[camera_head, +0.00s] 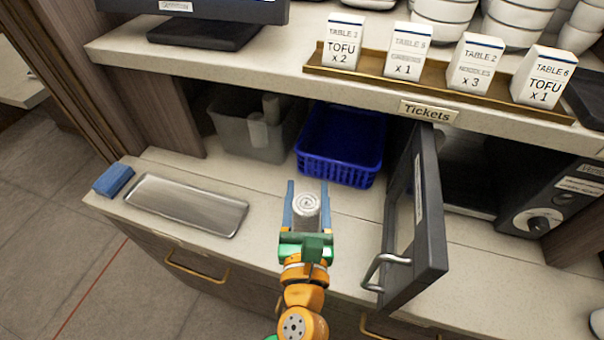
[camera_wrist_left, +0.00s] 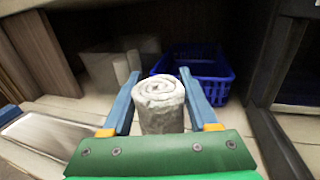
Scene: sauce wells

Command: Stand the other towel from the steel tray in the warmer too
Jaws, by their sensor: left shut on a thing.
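My left gripper (camera_head: 306,196) is shut on a white rolled towel (camera_head: 306,207), held upright between the blue fingers over the counter. In the left wrist view the same towel (camera_wrist_left: 160,104) shows its spiral top. The steel tray (camera_head: 188,204) lies on the counter at the left and is empty. The warmer (camera_head: 545,208) is a dark appliance with a knob at the right. Its door (camera_head: 418,215) stands open toward me, to the right of the gripper. The door hides much of the inside; I cannot tell whether a towel stands there. My right gripper is not in view.
A grey bin (camera_head: 236,133) with white rolls stands in the shelf space, beside a blue basket (camera_head: 340,142). A blue block (camera_head: 113,180) lies left of the tray. Ticket cards, bowls and a monitor base occupy the upper shelf. The counter between tray and door is clear.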

